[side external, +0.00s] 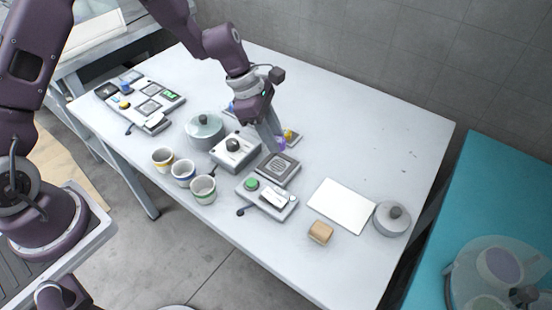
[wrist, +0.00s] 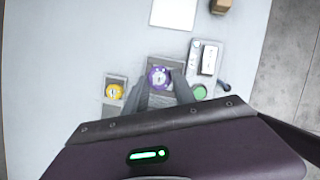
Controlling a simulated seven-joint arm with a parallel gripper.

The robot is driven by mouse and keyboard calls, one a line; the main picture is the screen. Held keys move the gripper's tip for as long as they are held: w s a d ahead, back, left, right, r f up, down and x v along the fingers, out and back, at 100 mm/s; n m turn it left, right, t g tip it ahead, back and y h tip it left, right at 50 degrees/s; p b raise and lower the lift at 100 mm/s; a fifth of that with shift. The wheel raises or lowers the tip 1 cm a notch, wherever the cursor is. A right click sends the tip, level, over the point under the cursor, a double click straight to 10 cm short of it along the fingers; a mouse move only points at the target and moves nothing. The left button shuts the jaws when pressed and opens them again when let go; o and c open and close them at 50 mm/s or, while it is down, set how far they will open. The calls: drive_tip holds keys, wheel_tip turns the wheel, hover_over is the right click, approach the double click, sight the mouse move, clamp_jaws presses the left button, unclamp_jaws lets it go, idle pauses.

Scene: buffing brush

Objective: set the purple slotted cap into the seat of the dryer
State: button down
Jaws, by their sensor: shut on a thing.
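The purple slotted cap (wrist: 159,77) shows in the wrist view between the fingertips of my gripper (wrist: 160,88). In the side view the purple cap (side external: 281,144) is partly hidden by my gripper (side external: 277,146), which is shut on it. A grey square block with a round grille (side external: 278,168) stands just in front of the cap; it may be the dryer, but I cannot tell for sure. In the wrist view the cap overlaps this block (wrist: 168,63). Its height above the block is unclear, and no seat is clearly visible.
A yellow cap (wrist: 114,91) sits on a small grey pad beside my gripper. A panel with a green button (side external: 251,184) is close in front. A knob box (side external: 235,151), lidded pot (side external: 204,129) and several cups (side external: 203,188) stand left. A white board (side external: 341,205) lies right.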

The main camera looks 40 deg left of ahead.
sight(280, 166)
wheel_tip(280, 166, down, 7)
drive_tip(key=shift+r, duration=0.1)
drive_tip(key=c, duration=1)
unclamp_jaws()
drive_tip(key=shift+c, duration=0.2)
drive_tip(key=s+a+r+m+t+y, duration=0.1)
drive_tip(key=s+a+r+m, duration=0.2)
drive_tip(key=r, duration=0.5)
drive_tip(key=s+r+m, duration=0.4)
drive_tip(key=r, duration=0.4)
drive_tip(key=s+a+r+m+t+y, duration=0.1)
drive_tip(key=s+a+r+m, duration=0.2)
drive_tip(key=r, duration=0.6)
drive_tip(key=s+a+r+m+t+y, duration=0.1)
drive_tip(key=s+r+m, duration=0.1)
drive_tip(key=s+m, duration=0.4)
drive_tip(key=s+a+r+m+t+y, duration=0.1)
drive_tip(key=s+m, duration=0.5)
drive_tip(key=s, duration=0.6)
drive_tip(key=shift+s+a+r, duration=0.2)
drive_tip(key=shift+a+r, duration=0.3)
drive_tip(key=shift+r, duration=0.35)
